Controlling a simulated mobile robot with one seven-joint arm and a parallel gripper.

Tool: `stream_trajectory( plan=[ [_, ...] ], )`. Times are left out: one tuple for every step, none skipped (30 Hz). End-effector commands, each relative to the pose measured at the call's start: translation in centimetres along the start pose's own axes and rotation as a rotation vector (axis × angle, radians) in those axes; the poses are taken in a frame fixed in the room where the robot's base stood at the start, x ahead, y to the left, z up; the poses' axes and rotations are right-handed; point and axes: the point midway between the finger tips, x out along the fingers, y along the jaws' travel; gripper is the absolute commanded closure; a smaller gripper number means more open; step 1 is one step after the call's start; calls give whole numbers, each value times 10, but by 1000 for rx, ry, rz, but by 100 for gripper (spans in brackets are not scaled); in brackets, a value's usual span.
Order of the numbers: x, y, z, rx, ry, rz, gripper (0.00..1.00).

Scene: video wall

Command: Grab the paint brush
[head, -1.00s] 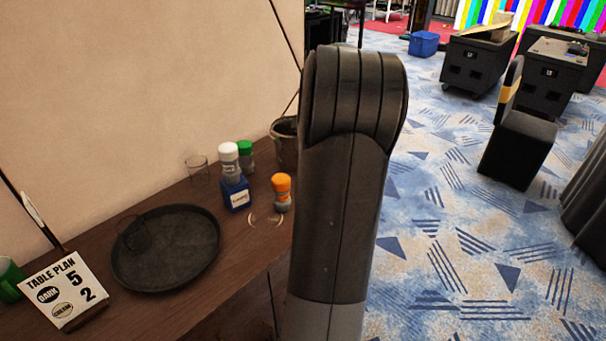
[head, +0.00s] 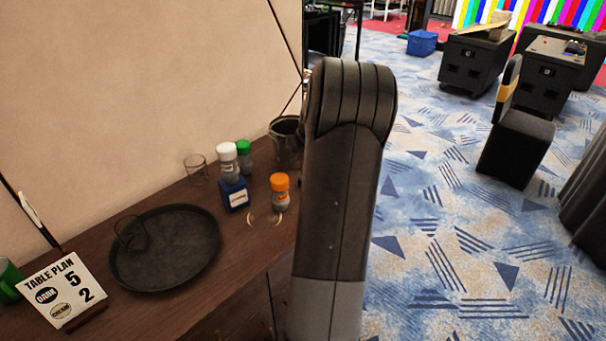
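I cannot make out a paint brush for certain. A slim white-ended stick (head: 32,210) leans behind the table plan sign at the left, and I cannot tell whether it is a brush. A dark pot (head: 287,150) stands at the far end of the brown table, partly hidden by my arm; its contents are unclear. My arm stands upright in the middle of the view. My gripper is not in view.
The table (head: 262,252) holds a round black tray (head: 180,262) with a glass, spice jars (head: 280,192), a blue box (head: 234,194) and a sign (head: 62,290). A wall is behind it. To the right are open carpet, a dark chair (head: 515,140) and black cases (head: 478,62).

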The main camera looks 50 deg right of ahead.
Motion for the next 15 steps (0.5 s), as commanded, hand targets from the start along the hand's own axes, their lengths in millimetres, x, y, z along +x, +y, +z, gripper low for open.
stream_trajectory(
  plan=[
    [0,0,0,0,0,0,64],
    [0,0,0,0,0,0,67],
    [0,0,0,0,0,0,70],
    [0,0,0,0,0,0,73],
    [0,0,0,0,0,0,75],
    [0,0,0,0,0,0,78],
    [0,0,0,0,0,0,81],
    [0,0,0,0,0,0,83],
    [0,0,0,0,0,0,87],
    [0,0,0,0,0,0,89],
    [0,0,0,0,0,0,91],
    [0,0,0,0,0,0,95],
    [0,0,0,0,0,0,97],
    [0,0,0,0,0,0,100],
    [0,0,0,0,0,0,100]
  ],
)
